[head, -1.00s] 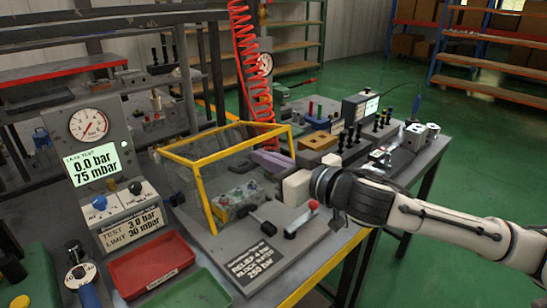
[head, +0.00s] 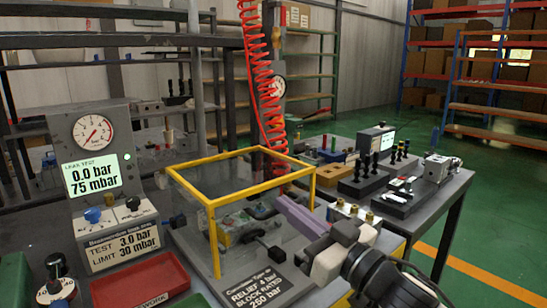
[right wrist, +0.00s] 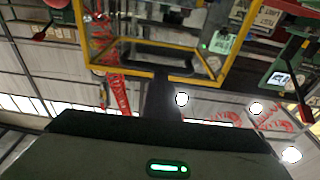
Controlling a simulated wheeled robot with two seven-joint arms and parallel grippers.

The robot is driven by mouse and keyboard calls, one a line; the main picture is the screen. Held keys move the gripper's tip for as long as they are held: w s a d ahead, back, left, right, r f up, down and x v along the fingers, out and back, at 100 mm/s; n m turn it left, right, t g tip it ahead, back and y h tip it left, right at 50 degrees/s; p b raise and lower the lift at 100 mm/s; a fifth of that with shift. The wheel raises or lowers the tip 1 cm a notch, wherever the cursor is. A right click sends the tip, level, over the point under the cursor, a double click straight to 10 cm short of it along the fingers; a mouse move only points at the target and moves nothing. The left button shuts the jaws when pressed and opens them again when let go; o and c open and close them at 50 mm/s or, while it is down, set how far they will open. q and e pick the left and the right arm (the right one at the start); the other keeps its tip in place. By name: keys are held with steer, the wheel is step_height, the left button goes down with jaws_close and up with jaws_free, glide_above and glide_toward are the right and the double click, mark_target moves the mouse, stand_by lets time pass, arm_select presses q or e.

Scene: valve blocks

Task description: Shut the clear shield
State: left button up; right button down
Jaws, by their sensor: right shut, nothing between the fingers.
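The clear shield (head: 262,187) is a see-through box with a yellow frame, on the grey test base at the middle of the head view. Its front-left post reaches down towards the base; I cannot tell whether it is fully shut. A grey valve block (head: 240,222) shows dimly through it. My right gripper (head: 282,202) has purple fingers, shut and empty, at the shield's front right side. In the right wrist view the dark fingers (right wrist: 165,80) overlap the yellow frame (right wrist: 120,70); contact is unclear. My left gripper is out of view.
A gauge panel (head: 100,150) stands left of the shield, with a red tray (head: 140,284) in front. A red coiled hose (head: 262,90) hangs behind. A tan block (head: 332,174) and black-handled parts (head: 372,180) stand at the right. My right arm covers the base's right front.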

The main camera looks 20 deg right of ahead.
steer(key=shift+f, duration=0.45)
step_height(320, 180, up, 5)
steer(key=p, duration=0.5)
steer(key=b+v, duration=0.1)
steer(key=v, duration=0.8)
steer(key=shift+s, duration=0.15)
